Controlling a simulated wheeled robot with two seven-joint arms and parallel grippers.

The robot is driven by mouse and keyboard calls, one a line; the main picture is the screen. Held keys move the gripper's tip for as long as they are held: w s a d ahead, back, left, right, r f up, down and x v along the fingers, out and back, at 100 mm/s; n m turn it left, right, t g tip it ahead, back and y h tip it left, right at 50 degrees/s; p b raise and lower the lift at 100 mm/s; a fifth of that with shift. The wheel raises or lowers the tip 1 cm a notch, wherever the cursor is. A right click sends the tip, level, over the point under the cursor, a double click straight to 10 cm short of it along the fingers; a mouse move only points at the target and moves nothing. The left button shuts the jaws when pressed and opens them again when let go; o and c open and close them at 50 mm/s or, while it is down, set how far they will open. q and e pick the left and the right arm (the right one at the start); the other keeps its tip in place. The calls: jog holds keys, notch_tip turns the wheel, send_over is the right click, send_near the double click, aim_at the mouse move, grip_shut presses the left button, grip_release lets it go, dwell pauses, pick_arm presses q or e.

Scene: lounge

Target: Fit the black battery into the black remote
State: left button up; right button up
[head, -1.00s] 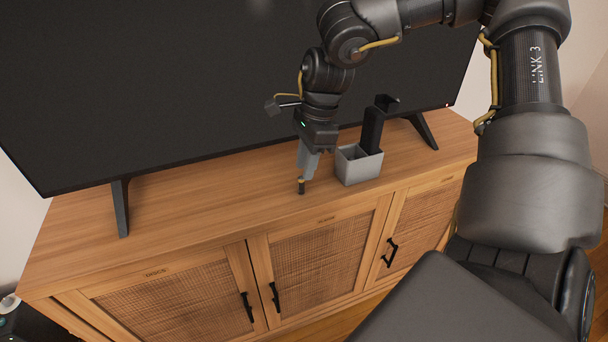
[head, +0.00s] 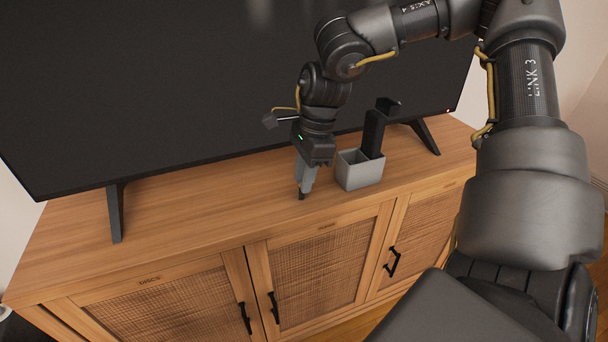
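The black battery (head: 302,197) stands on the wooden cabinet top near its front edge; only a small dark part shows below my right fingertips. My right gripper (head: 304,188) points down over the battery, its grey fingers at the battery's sides. I cannot tell whether the fingers are apart from it or pressed on it. The black remote (head: 374,133) stands upright in a grey open box (head: 360,172), just right of my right gripper. Its lower part is hidden in the box. My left gripper is not in view.
A large black television (head: 200,90) stands behind on the cabinet (head: 190,220), with one foot (head: 115,213) at left and another (head: 425,135) right of the box. The cabinet top left of my gripper is clear. The cabinet doors are shut.

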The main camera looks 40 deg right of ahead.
grip_shut()
jog(key=shift+r, duration=0.2)
jog(key=shift+r+p, duration=1.6)
jog(key=shift+r, duration=0.75)
